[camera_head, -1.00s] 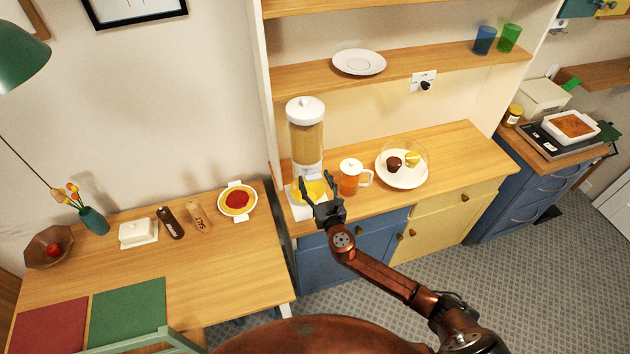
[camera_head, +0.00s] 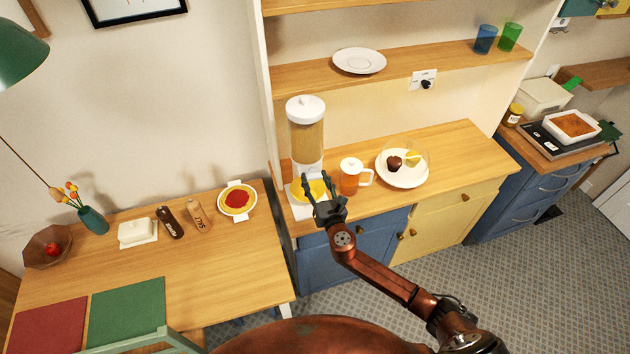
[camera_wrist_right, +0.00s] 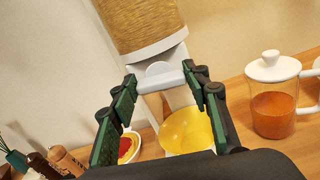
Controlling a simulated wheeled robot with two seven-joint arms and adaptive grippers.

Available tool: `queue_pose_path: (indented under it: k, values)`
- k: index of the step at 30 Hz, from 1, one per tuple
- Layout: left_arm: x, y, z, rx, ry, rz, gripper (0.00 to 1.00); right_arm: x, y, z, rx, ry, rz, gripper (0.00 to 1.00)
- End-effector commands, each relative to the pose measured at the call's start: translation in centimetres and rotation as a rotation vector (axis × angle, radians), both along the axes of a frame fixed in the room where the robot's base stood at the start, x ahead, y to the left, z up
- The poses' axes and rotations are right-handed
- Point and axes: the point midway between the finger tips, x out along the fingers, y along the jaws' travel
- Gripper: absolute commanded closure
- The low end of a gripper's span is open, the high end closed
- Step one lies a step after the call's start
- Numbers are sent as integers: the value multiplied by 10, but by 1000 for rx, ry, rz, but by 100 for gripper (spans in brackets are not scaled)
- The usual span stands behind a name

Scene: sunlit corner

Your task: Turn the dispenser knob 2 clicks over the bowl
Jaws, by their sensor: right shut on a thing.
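The dispenser (camera_head: 306,138) is a clear cylinder of grainy tan food with a white lid and white base, standing at the left end of the wooden counter. Its white knob (camera_wrist_right: 163,83) shows below the cylinder in the right wrist view. The yellow bowl (camera_wrist_right: 187,131) sits on the base below the knob; in the head view the bowl (camera_head: 317,190) is partly hidden by my right gripper (camera_head: 317,180). In the wrist view my right gripper (camera_wrist_right: 160,77) has its fingers on both sides of the knob, shut on it. My left gripper is out of view.
A jug of orange drink (camera_head: 350,176) stands close to the right of the dispenser. A plate with small cakes (camera_head: 402,178) lies farther right. A wall panel (camera_head: 268,120) rises left of the dispenser. A lower table (camera_head: 220,265) stands to the left.

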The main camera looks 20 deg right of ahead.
Motion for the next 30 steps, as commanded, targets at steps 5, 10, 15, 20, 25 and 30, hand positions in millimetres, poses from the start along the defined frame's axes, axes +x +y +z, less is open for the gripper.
queue_pose_path:
  k: [5,10,15,20,25,30]
  values:
    - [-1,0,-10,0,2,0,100,0,0,-2,145,5,-1,81]
    - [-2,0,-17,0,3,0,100,0,-1,-2,306,9,0,81]
    - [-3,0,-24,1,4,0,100,0,-2,-3,468,15,0,81]
    - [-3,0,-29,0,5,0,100,0,-3,-3,621,20,-2,81]
    - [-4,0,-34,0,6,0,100,0,-3,-3,782,26,-2,81]
    - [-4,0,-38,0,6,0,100,0,-3,-4,944,31,-1,81]
